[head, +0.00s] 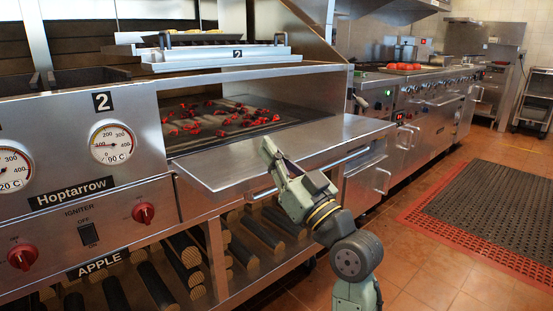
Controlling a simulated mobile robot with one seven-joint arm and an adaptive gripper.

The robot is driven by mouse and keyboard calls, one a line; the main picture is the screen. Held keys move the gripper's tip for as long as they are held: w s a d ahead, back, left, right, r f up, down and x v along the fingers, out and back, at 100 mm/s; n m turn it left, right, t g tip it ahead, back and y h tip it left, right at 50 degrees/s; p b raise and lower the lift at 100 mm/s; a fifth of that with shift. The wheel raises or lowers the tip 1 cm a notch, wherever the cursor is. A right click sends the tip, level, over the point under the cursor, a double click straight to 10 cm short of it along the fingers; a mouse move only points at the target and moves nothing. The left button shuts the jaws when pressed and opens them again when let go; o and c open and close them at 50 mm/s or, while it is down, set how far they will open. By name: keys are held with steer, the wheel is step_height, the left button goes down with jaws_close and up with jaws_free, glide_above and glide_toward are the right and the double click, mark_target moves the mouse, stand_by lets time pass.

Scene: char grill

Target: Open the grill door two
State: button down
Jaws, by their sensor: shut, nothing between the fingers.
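The grill's second bay is marked with a 2 (103,102) above a round gauge. Its front opening shows glowing red coals inside. A flat steel door panel (225,165) lies folded down, about level, in front of this opening. My gripper (268,148) is at the panel's front part, near its middle, pointing up and left. It looks shut with nothing in it. Whether it touches the panel cannot be told. My gripper and wrist hide part of the panel's front edge.
Firewood logs (185,250) lie on the shelf below. Red knobs (143,212) stick out at the left. A stove line (430,120) stands behind at the right.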

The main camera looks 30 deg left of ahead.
steer(key=f+b+v, duration=0.1)
steer(key=b+v, duration=0.7)
steer(key=v, duration=0.2)
steer(key=shift+a+b, duration=0.3)
steer(key=shift+b, duration=0.05)
